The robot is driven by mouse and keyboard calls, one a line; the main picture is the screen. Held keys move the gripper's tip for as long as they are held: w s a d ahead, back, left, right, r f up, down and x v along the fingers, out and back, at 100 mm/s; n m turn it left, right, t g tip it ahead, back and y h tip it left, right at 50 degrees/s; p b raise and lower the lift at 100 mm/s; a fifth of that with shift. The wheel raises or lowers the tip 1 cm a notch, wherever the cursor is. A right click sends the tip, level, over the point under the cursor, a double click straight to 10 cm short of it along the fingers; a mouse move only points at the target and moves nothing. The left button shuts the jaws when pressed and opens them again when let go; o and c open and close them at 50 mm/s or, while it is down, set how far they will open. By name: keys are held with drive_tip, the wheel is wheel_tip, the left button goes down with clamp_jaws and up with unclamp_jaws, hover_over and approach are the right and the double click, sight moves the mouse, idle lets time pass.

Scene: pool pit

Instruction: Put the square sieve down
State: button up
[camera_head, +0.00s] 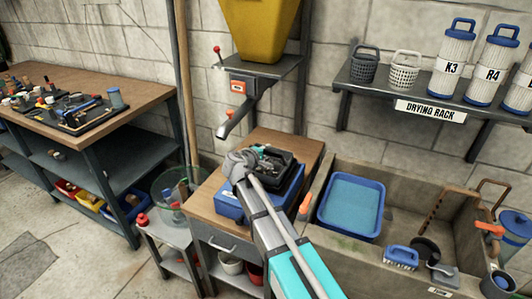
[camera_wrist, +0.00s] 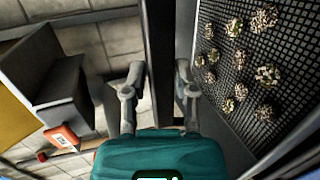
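The square sieve shows in the wrist view as a black mesh (camera_wrist: 225,70) with a dark frame; several speckled, pebbly clumps lie on the mesh. My gripper (camera_wrist: 158,80) has one finger on each side of a dark frame bar and appears closed on it. In the head view, my gripper (camera_head: 243,162) is over the small wood-topped cabinet, at the left of the black sieve (camera_head: 288,163). The sieve is above a blue tub (camera_head: 229,205). My arm hides part of both, and I cannot tell whether the sieve touches the tub.
A yellow hopper (camera_head: 260,28) with a metal chute (camera_head: 238,117) is just behind. A concrete basin (camera_head: 400,180) with a blue tray (camera_head: 377,182) is at right, under the drying rack (camera_head: 425,93). A glass bowl (camera_head: 170,208) stands at left, near the workbench (camera_head: 150,95).

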drive_tip(key=o, duration=0.3)
drive_tip(key=shift+r, duration=0.1)
drive_tip(key=p+v, duration=0.4)
drive_tip(key=v, duration=0.8)
idle(0.8)
